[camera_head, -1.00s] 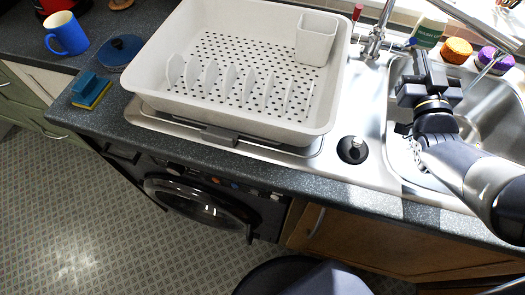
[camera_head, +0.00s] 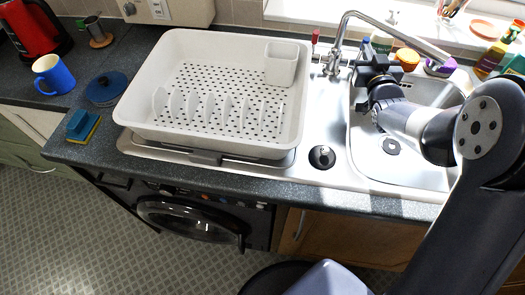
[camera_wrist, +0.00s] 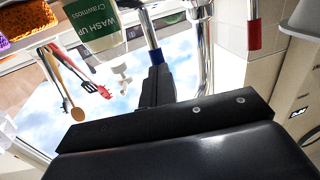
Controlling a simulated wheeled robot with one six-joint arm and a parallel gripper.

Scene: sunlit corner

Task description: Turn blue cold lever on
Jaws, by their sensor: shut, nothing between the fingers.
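The blue cold lever (camera_wrist: 154,55) is a thin metal rod with a blue end in the wrist view. My gripper (camera_wrist: 156,72) is shut, and its fingertips overlap the blue end in that view. I cannot tell whether they touch. The red lever (camera_head: 316,37) stands upright on the tap's left side. It also shows in the wrist view (camera_wrist: 254,35).
The tap's chrome spout (camera_head: 400,32) arches close behind my gripper. A green-labelled wash-up bottle (camera_wrist: 90,22) and sponges stand by the window. A white dish rack (camera_head: 135,110) fills the left drainer. The sink basin (camera_head: 410,165) is empty below my arm.

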